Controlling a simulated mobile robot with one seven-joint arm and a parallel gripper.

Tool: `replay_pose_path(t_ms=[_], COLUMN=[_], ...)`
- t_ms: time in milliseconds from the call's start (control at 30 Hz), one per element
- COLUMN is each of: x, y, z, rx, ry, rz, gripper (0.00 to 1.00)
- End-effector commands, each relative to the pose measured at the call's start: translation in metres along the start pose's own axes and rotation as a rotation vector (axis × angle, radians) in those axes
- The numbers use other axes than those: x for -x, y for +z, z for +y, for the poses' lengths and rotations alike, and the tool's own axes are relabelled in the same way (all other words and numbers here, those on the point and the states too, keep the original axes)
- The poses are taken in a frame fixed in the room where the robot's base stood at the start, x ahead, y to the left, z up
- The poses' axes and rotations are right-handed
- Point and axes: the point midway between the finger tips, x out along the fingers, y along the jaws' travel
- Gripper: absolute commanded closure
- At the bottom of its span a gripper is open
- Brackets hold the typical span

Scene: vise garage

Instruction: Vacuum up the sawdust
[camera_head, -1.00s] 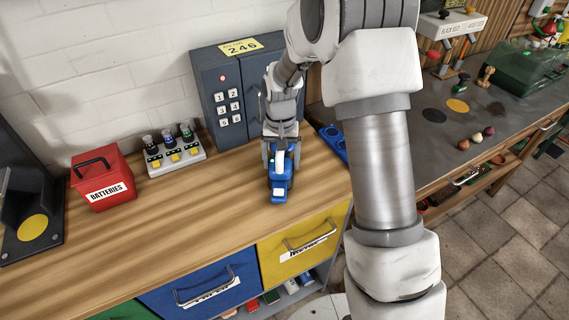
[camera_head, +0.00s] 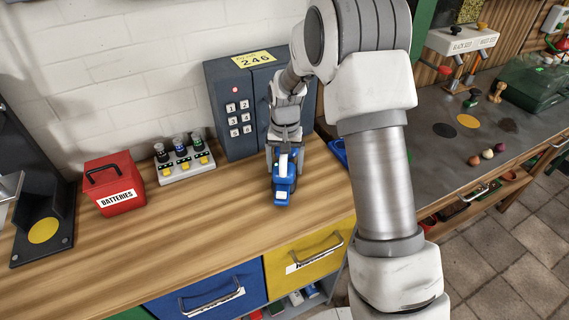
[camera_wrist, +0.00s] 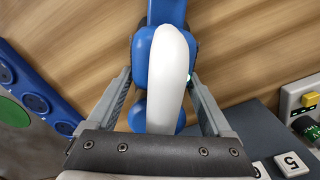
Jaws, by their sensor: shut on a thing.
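The small blue hand vacuum (camera_head: 284,186) with a white handle is on or just above the wooden bench, in front of the grey keypad box; I cannot tell whether it touches the wood. My gripper (camera_head: 284,150) points down and is shut on its white handle. In the wrist view the fingers (camera_wrist: 160,88) stand either side of the white handle (camera_wrist: 172,60) and blue body.
The grey keypad box (camera_head: 240,115) stands behind the vacuum. A red battery box (camera_head: 113,190) and a charger with batteries (camera_head: 184,165) stand to the left. A blue tray (camera_head: 338,152) lies right of the vacuum. Small balls (camera_head: 487,154) and a green case (camera_head: 530,85) are on the grey bench.

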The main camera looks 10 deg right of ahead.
Motion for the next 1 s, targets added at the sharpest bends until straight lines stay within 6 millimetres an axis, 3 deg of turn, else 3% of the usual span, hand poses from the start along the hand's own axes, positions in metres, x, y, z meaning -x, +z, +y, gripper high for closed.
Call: replay_pose_path(t_ms=[1000], x=[-0.001], y=[0.051], z=[0.032], rx=[-0.001], ry=[0.0], rz=[0.003], gripper=[1.0])
